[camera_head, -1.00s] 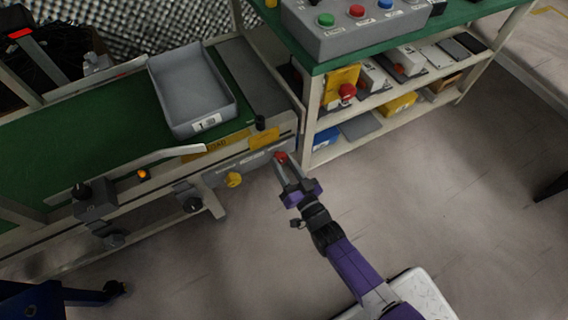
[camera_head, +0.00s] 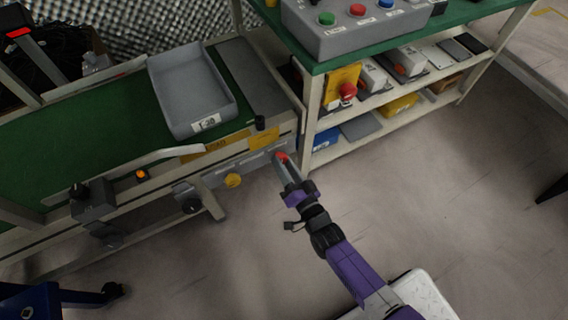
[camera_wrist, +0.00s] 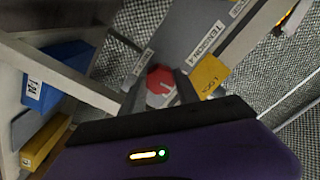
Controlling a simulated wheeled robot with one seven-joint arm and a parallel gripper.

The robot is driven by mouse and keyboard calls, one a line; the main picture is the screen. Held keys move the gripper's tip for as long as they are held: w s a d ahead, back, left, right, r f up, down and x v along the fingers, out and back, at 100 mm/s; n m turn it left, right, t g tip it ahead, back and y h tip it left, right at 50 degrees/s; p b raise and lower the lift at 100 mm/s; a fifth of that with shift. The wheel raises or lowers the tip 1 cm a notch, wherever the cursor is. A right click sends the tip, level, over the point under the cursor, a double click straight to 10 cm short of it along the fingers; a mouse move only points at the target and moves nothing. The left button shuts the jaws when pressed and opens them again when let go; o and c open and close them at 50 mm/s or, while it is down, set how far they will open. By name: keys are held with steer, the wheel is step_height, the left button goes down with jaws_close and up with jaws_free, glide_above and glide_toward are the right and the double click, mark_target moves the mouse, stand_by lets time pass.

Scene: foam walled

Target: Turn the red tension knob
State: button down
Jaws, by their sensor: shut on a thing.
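The red tension knob (camera_head: 281,157) sits on the side rail at the right end of the conveyor. It also shows in the wrist view (camera_wrist: 160,79), beside a grey plate with a "TENSION" label (camera_wrist: 207,42). My gripper (camera_head: 285,164) reaches it from the front, with its fingers on either side of the knob. In the wrist view my gripper (camera_wrist: 159,92) is shut on the red knob. The fingers hide part of the knob's sides.
A grey bin (camera_head: 192,92) rests on the green belt. A shelf unit (camera_head: 308,150) stands close on the right.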

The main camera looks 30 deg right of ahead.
steer(key=c, duration=0.9)
jaws_free()
steer(key=shift+s, duration=0.1)
steer(key=s+p, duration=0.2)
steer(key=s, duration=0.5)
steer(key=shift+s+f, duration=0.15)
steer(key=shift+s, duration=0.2)
steer(key=shift+f, duration=0.1)
